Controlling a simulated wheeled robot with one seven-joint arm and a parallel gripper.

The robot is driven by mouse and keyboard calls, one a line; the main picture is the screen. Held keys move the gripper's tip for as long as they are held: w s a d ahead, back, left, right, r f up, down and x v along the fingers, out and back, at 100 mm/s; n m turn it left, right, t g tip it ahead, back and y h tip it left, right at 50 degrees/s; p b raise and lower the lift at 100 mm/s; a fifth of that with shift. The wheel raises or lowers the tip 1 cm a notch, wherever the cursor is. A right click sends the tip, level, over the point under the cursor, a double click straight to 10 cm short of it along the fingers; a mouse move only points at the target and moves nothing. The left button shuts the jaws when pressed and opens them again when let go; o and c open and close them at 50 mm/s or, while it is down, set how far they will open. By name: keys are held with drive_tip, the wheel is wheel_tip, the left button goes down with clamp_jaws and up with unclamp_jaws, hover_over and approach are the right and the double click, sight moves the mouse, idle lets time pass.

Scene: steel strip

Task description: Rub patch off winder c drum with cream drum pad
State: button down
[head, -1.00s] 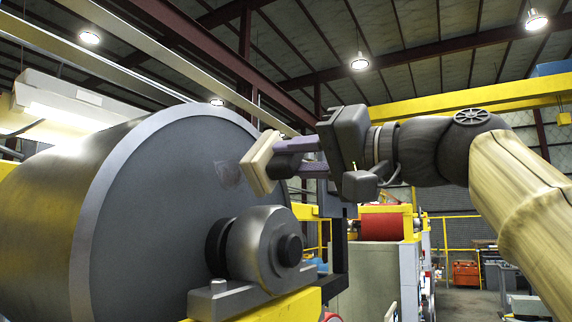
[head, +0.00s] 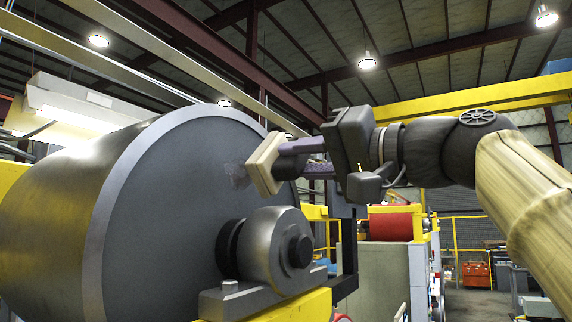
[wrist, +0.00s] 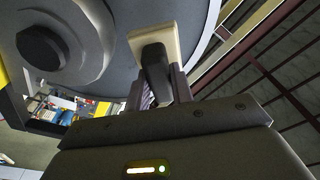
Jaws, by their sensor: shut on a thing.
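The winder drum (head: 165,215) is a large grey cylinder with a flat end face towards my arm. A faint, smudgy patch (head: 237,175) shows on that face, just left of the pad. My gripper (head: 292,160) is shut on the cream drum pad (head: 264,164) by its dark handle. The pad's flat side is turned to the drum face, close to the patch's right edge; I cannot tell whether it touches. In the wrist view the cream pad (wrist: 157,38) stands in front of the drum face (wrist: 122,82), and the patch is hidden.
A bearing housing with a shaft end (head: 275,248) juts from the drum face below the pad. A yellow frame (head: 295,305) carries it. A red roll (head: 390,226) and machinery stand behind to the right. Open floor lies at the far right.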

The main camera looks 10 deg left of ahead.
drive_tip(key=shift+f+p+x, duration=0.15)
drive_tip(key=shift+p+x, duration=0.2)
drive_tip(key=shift+x, duration=1.4)
drive_tip(key=shift+f+p+x, duration=0.15)
drive_tip(key=shift+p+x, duration=0.2)
drive_tip(key=shift+x, duration=1.35)
drive_tip(key=shift+w+a+f, duration=0.1)
drive_tip(key=shift+a, duration=0.6)
drive_tip(key=shift+w+d+p, duration=0.2)
drive_tip(key=shift+w+d, duration=0.2)
drive_tip(key=shift+w, duration=0.35)
drive_tip(key=shift+w+d+p, duration=0.2)
drive_tip(key=shift+w+d, duration=0.2)
drive_tip(key=shift+w, duration=0.35)
drive_tip(key=shift+w, duration=0.1)
drive_tip(key=shift+w+d+p, duration=0.25)
drive_tip(key=shift+w, duration=0.5)
drive_tip(key=shift+w+d+p, duration=0.25)
drive_tip(key=shift+w, duration=0.5)
